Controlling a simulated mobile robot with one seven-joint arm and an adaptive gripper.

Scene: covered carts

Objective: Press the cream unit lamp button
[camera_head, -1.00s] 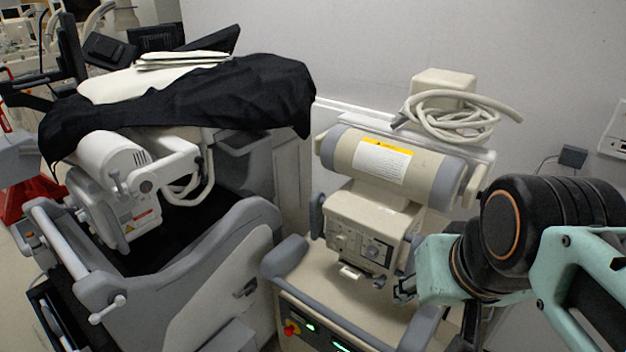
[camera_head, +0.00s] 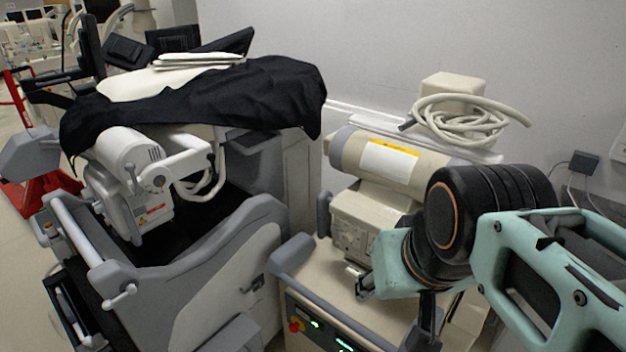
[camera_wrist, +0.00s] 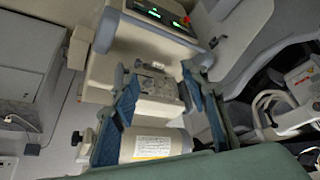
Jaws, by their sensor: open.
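The cream unit (camera_head: 372,212) stands right of centre in the head view, with a cream-and-grey cylinder (camera_head: 345,150) bearing a yellow-topped label above its control box. In the wrist view the control box (camera_wrist: 152,82) shows its knobs and panel between the fingers, and the cylinder (camera_wrist: 140,147) lies below it. I cannot make out which control is the lamp button. My gripper (camera_wrist: 160,78) is open and empty, its two blue-grey fingers spread at either side of the box in that view. In the head view my arm hides the right part of the box.
A grey cart (camera_head: 215,265) with a black cover (camera_head: 205,105) stands to the left. A coiled cable (camera_head: 462,122) lies atop the cream unit, close to the wall. The lower base has green displays and a red knob (camera_head: 296,326). A wall socket (camera_head: 584,162) is at right.

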